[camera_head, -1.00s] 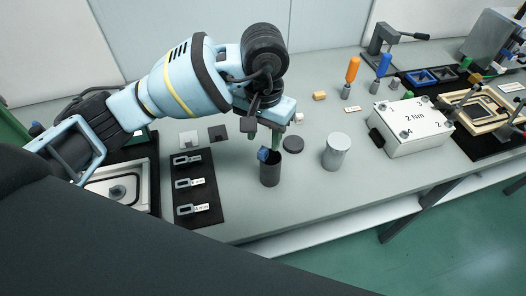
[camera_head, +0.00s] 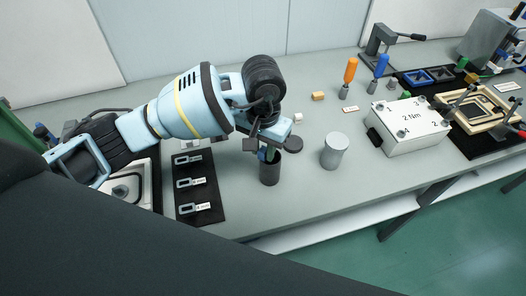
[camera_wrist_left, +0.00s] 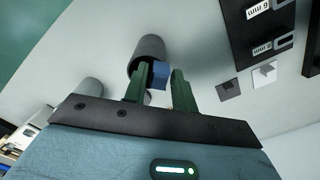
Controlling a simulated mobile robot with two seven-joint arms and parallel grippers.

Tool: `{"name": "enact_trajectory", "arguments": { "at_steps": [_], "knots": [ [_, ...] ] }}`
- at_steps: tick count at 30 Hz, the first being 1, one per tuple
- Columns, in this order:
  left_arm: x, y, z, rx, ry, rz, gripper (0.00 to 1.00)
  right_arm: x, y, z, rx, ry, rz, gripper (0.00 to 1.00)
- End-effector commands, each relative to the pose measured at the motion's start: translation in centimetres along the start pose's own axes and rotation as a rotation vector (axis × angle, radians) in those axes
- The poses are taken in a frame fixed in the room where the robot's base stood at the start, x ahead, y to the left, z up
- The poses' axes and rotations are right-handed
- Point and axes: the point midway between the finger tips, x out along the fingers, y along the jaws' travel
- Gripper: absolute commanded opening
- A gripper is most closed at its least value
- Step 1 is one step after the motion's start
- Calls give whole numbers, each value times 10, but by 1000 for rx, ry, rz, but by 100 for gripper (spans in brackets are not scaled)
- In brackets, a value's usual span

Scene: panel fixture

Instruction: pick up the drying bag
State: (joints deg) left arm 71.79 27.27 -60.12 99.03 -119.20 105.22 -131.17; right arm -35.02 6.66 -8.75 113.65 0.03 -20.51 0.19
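The drying bag appears to be the small blue piece (camera_wrist_left: 160,72) sticking out of the mouth of a dark grey cylindrical pot (camera_head: 269,173). The pot stands upright on the bench and also shows in the left wrist view (camera_wrist_left: 149,47). My left gripper (camera_head: 267,148) is low over the pot's mouth. In the left wrist view its green fingers (camera_wrist_left: 161,88) are apart, with the blue piece showing between them. A gap shows beside the right finger; contact with the left one is unclear. The lower part of the bag is hidden in the pot. My right gripper is not in view.
A black mat (camera_head: 207,215) with several labelled tools lies to the left. A white box (camera_head: 410,125) is farther right. The bench front is clear.

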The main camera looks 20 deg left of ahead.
Motion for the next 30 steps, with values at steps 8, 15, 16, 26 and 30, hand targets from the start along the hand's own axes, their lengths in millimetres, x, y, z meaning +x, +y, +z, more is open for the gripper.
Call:
{"name": "enact_trajectory", "arguments": {
  "at_steps": [8, 15, 16, 26, 30],
  "knots": [
    [0, 0, 0, 0, 1, 0, 0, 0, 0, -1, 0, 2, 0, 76],
    [-2, 0, 0, 0, 1, 0, 0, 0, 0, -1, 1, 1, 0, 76],
    [-2, 0, 0, 0, 1, 0, 0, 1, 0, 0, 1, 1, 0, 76],
    [-32, 0, -1, 1, 2, 1, 0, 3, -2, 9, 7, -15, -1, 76],
    [-35, 26, 7, 8, -2, 3, 0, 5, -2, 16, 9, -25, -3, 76]
  ]
}}
